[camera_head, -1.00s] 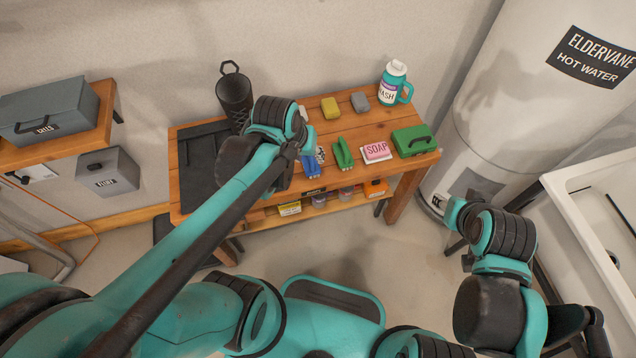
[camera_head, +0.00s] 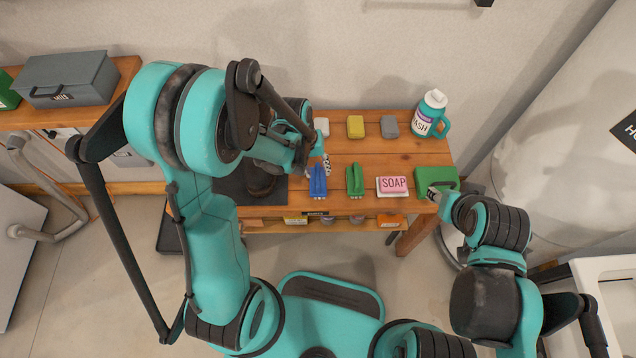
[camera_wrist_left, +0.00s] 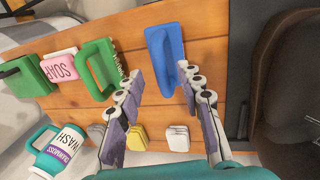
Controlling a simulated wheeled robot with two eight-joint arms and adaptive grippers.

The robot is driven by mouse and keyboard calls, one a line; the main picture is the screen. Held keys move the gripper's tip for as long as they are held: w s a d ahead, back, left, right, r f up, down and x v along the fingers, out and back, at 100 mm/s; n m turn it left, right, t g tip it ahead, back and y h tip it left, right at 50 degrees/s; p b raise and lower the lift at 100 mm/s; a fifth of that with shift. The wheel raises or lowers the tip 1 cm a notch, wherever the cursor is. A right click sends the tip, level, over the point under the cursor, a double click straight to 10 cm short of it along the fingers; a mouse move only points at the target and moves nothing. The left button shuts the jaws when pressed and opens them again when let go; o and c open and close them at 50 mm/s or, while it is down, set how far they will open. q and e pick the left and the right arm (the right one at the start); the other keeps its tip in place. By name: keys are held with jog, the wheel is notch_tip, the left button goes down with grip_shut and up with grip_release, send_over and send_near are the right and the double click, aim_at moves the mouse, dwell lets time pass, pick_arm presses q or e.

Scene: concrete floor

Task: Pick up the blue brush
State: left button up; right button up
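The blue brush (camera_head: 318,182) lies on the wooden bench, left of a green brush (camera_head: 355,181). In the left wrist view the blue brush (camera_wrist_left: 163,48) lies just ahead of the fingertips, its raised handle near the right finger. My left gripper (camera_head: 316,167) is over the bench at the brush's far end. Whether a finger touches the brush I cannot tell.
The bench (camera_head: 290,205) also holds pink soap (camera_head: 393,187), a green case (camera_head: 435,179), a wash bottle (camera_head: 430,115), a yellow sponge (camera_head: 355,126), a grey one (camera_head: 389,126) and a white block (camera_head: 321,127). A dark boot (camera_wrist_left: 285,75) stands close to the left gripper.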

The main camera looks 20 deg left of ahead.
aim_at(317, 172)
pick_arm(q)
notch_tip(317, 172, down, 3)
jog(key=shift+w+d+f+b, duration=0.1)
jog(key=shift+w+d+b, duration=0.05)
jog(key=shift+b, duration=0.35)
jog(key=shift+c, duration=0.4)
pick_arm(e)
jog(key=shift+f, duration=0.75)
pick_arm(q)
grip_shut()
jog(key=shift+r+p, duration=0.4)
jog(key=shift+r, duration=0.2)
jog(key=r+p, duration=0.1)
jog(key=r, duration=0.1)
jog(key=s+r+p, duration=0.1)
jog(key=r, duration=0.1)
jog(key=shift+d, duration=0.2)
jog(key=s+d+r+p, duration=0.3)
jog(key=s+r, duration=0.3)
jog(key=s, duration=0.4)
pick_arm(e)
notch_tip(317, 172, up, 6)
